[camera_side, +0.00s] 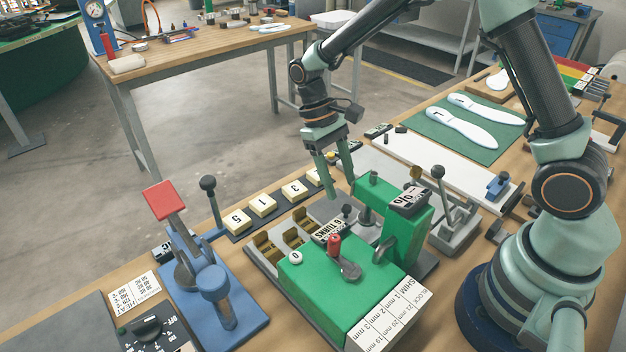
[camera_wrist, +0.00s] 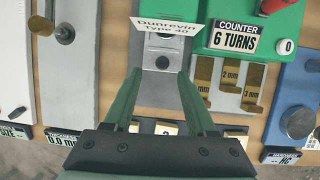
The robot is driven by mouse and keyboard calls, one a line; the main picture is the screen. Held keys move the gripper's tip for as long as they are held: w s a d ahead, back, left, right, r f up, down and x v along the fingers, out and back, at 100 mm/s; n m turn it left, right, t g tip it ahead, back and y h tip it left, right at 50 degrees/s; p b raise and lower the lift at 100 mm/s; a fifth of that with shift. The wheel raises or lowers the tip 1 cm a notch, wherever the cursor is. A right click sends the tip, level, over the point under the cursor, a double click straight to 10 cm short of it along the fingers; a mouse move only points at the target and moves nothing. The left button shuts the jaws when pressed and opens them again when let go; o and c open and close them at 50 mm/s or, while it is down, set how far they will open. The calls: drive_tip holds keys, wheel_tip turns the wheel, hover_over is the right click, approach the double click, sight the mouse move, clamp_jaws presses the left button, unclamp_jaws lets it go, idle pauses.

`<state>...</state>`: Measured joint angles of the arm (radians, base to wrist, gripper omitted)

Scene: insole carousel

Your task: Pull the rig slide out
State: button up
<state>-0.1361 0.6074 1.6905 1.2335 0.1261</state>
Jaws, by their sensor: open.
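The green rig (camera_side: 365,290) stands on the bench, with a red knob, a crank and a "6 TURNS" counter (camera_side: 330,231). In the wrist view, a grey metal piece (camera_wrist: 168,92) with dark round features lies beside the green body (camera_wrist: 225,22), under a plate reading "Dunrevin Type 40" (camera_wrist: 165,27). It may be the rig slide; I cannot tell for sure. My gripper (camera_side: 339,188) is open and points down at the rig's far side. In the wrist view its fingers (camera_wrist: 160,74) straddle the grey piece from above, with nothing visibly gripped. Contact cannot be told.
Brass shim blocks (camera_wrist: 228,75) stand beside the counter. Numbered cream tiles (camera_side: 263,204) lie along the bench edge. A blue press (camera_side: 215,290) with a red-topped lever stands left of the rig. A grey lever unit (camera_side: 455,225) stands to its right. White insoles (camera_side: 460,125) lie on a green mat.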

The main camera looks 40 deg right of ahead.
sight(347, 205)
drive_tip(key=shift+x, duration=2.15)
drive_tip(key=shift+a, duration=0.1)
clamp_jaws()
drive_tip(key=shift+r, duration=0.1)
